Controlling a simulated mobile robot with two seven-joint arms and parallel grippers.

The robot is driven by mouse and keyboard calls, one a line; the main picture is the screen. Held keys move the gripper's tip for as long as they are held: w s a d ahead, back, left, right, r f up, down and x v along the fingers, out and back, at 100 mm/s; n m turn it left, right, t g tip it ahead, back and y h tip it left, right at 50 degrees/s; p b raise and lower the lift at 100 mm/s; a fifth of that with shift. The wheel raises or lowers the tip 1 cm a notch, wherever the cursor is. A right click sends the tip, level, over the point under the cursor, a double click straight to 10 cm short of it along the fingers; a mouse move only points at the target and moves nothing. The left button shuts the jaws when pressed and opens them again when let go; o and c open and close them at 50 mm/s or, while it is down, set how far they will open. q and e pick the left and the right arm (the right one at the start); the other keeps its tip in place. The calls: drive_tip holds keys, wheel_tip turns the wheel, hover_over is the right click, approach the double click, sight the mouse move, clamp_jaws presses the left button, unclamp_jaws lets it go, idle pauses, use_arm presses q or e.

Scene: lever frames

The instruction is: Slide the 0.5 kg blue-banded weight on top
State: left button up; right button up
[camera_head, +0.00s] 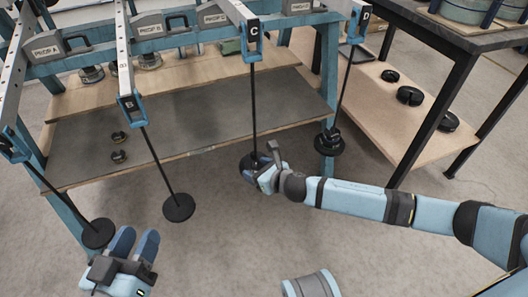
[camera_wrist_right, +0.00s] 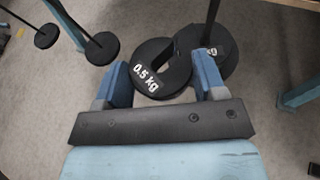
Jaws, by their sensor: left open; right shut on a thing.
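The black slotted weight marked "0.5 kg" (camera_wrist_right: 150,83) is between the fingers of my right gripper (camera_wrist_right: 163,78) in the right wrist view. Its blue band cannot be made out. My right gripper (camera_head: 266,170) is shut on it low beside the rod of hanger C (camera_head: 254,105). The rod (camera_wrist_right: 212,20) stands at the weight's far right side, above a black disc with a partly hidden white mark (camera_wrist_right: 222,60). The weight overlaps this disc in view; whether they touch is unclear. My left gripper (camera_head: 135,245) is open and empty at lower left.
Hanger B (camera_head: 160,165) and another hanger (camera_head: 70,205) hang to the left, hanger D (camera_head: 345,95) with discs to the right. Small weights (camera_head: 118,147) lie on the grey shelf (camera_head: 200,120). Several discs lie on the right table's lower shelf (camera_head: 385,115).

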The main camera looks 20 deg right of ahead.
drive_tip(key=f, duration=0.2)
drive_tip(key=shift+s+a+f+n, duration=0.1)
drive_tip(key=shift+a+f+n, duration=0.1)
drive_tip(key=shift+f+n, duration=0.1)
drive_tip(key=shift+w+d+b, duration=0.25)
drive_tip(key=shift+w+b, duration=0.1)
drive_tip(key=shift+w, duration=0.3)
drive_tip(key=shift+w+d+b, duration=0.3)
drive_tip(key=shift+w+b, duration=0.05)
drive_tip(key=shift+w, duration=0.25)
drive_tip(key=shift+w+d+b, duration=0.25)
drive_tip(key=shift+w+b, duration=0.1)
drive_tip(key=shift+w, duration=0.3)
use_arm(q)
drive_tip(key=shift+s+d+f+g+h, duration=0.15)
drive_tip(key=shift+f+g, duration=0.1)
drive_tip(key=shift+f, duration=0.3)
drive_tip(key=shift+d+f+g+h, duration=0.15)
drive_tip(key=shift+f+g, duration=0.1)
drive_tip(key=shift+f, duration=0.25)
drive_tip(key=shift+r+p, duration=0.35)
drive_tip(key=shift+r, duration=0.2)
use_arm(e)
drive_tip(key=shift+w+d, duration=0.15)
drive_tip(key=shift+w, duration=0.1)
drive_tip(key=shift+w+d, duration=0.25)
drive_tip(key=shift+w, duration=0.45)
